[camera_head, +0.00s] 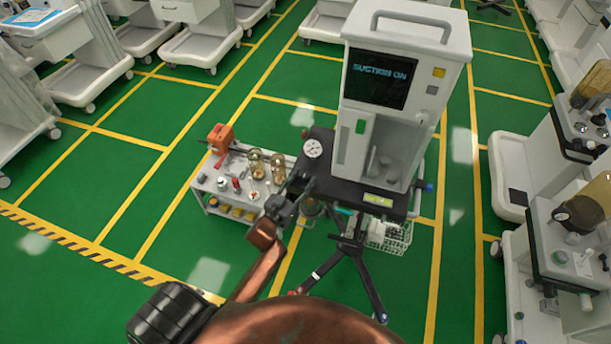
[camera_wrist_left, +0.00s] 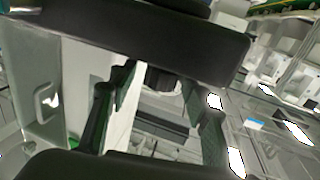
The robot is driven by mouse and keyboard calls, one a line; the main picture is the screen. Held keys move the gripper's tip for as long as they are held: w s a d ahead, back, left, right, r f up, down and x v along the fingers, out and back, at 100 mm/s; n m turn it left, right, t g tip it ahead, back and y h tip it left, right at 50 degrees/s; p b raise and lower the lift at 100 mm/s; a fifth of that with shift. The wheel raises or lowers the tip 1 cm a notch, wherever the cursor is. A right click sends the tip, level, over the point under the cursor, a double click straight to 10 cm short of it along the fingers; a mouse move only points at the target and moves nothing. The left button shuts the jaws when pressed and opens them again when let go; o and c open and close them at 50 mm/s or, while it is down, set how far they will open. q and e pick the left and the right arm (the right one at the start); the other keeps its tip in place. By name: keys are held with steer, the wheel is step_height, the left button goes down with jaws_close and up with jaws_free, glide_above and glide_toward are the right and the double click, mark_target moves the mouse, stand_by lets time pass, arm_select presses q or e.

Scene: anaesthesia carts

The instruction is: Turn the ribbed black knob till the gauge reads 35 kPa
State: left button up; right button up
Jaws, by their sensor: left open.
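The white suction machine (camera_head: 400,95) has a dark screen reading "SUCTION ON" and stands on a black shelf (camera_head: 345,183) over a tripod stand. A round white gauge (camera_head: 312,148) sits at the shelf's left edge; its needle is too small to read. My left gripper (camera_head: 300,188) is at the shelf's front left corner, below the gauge. The left wrist view shows its two fingers (camera_wrist_left: 160,90) open and apart, with a dark knob-like part (camera_wrist_left: 161,78) between or just beyond the tips. Its ribs are not clear, and I cannot tell whether the fingers touch it. My right gripper is not in view.
A low cart (camera_head: 212,192) with jars and small parts stands just left of the stand. A wire basket (camera_head: 390,237) hangs under the shelf. White machines (camera_head: 565,245) line the right side. Green floor at lower left is clear.

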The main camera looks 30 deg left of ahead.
arm_select(q)
steer(key=shift+w, duration=0.85)
steer(key=shift+w+a, duration=0.1)
steer(key=shift+w, duration=0.1)
steer(key=c, duration=1.2)
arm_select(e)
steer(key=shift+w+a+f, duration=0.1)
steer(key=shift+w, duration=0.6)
